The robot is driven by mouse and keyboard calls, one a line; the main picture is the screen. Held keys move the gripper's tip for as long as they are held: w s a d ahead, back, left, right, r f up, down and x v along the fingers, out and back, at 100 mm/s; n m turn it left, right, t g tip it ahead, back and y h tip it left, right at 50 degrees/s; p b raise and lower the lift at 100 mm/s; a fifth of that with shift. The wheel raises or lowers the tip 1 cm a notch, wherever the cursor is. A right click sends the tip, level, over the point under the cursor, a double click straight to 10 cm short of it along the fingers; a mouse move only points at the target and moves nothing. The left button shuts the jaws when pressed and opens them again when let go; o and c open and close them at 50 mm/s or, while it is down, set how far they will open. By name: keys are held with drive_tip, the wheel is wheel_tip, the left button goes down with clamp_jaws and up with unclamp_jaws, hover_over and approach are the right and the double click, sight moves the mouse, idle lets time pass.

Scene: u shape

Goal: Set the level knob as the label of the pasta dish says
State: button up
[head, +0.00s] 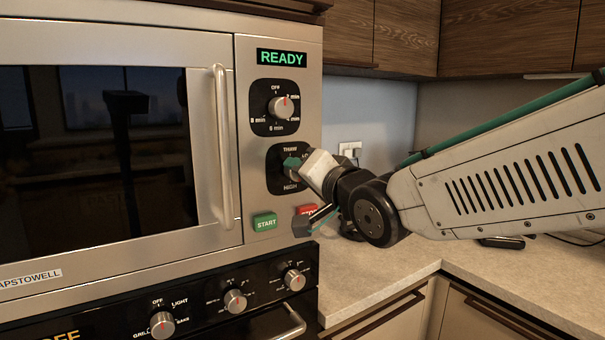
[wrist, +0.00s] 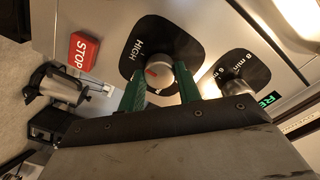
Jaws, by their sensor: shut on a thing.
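The level knob (wrist: 160,72) is a round silver knob with a red mark, on a dark dial plate on the microwave's control panel. HIGH is readable on its plate in the wrist view, and THAW at the top and HIGH at the bottom in the head view. My gripper (wrist: 157,88) is shut on the knob, a green finger on each side. In the head view my gripper (head: 294,166) covers most of the knob and part of its scale. I cannot tell exactly which setting the mark points at. No pasta dish or label of it is in view.
The timer knob (head: 281,107) sits above, under a display (head: 281,58) reading READY. The green START button (head: 265,222) and red STOP button (wrist: 83,51) are close below. The microwave door handle (head: 223,145) is left. Oven knobs (head: 235,301) are lower. The counter (head: 375,270) is right.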

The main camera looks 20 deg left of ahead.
drive_tip(key=o, duration=1)
drive_tip(key=shift+d, duration=0.1)
drive_tip(key=v, duration=0.7)
drive_tip(key=shift+s+d, duration=0.25)
drive_tip(key=shift+s, duration=0.05)
